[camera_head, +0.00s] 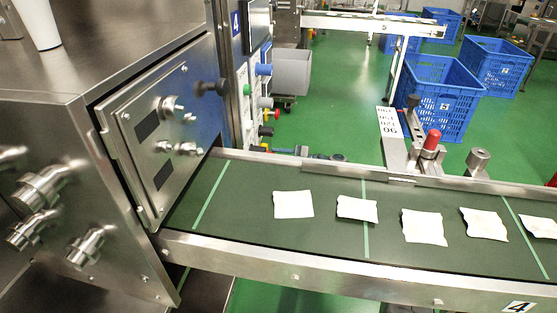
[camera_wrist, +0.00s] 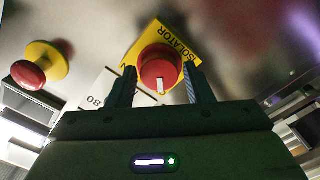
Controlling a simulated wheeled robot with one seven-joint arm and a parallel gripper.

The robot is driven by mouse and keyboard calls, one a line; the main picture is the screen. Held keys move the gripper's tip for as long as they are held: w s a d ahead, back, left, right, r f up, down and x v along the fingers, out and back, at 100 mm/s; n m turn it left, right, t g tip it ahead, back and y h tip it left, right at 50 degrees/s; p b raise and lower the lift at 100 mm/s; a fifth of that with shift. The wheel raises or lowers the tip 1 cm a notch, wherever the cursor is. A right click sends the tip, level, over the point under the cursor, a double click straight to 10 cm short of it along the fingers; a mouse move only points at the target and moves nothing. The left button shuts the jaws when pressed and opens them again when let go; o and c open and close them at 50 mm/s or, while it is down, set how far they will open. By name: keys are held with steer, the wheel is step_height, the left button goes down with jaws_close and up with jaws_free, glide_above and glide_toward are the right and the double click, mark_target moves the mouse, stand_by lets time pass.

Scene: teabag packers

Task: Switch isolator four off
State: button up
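In the wrist view, a red round isolator knob (camera_wrist: 158,68) sits on a yellow plate (camera_wrist: 186,47) lettered ISOLATOR. A white mark on the knob points toward the bottom of the picture. My gripper (camera_wrist: 162,84) is open, with one dark finger on each side of the knob. Small gaps seem to show between fingers and knob; contact cannot be told. No number for this isolator is readable. The head view shows neither my gripper nor this knob.
A red button on a yellow base (camera_wrist: 40,66) is left of the knob in the wrist view, near a white label (camera_wrist: 98,98). The head view shows a green conveyor (camera_head: 260,222) with several white teabags, a steel cabinet (camera_head: 75,100) and blue crates (camera_head: 440,90).

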steer(key=shift+o, duration=0.6)
steer(key=s+d, duration=0.2)
steer(key=d, duration=1.1)
steer(key=shift+s+d, duration=0.3)
steer(key=shift+s, duration=0.05)
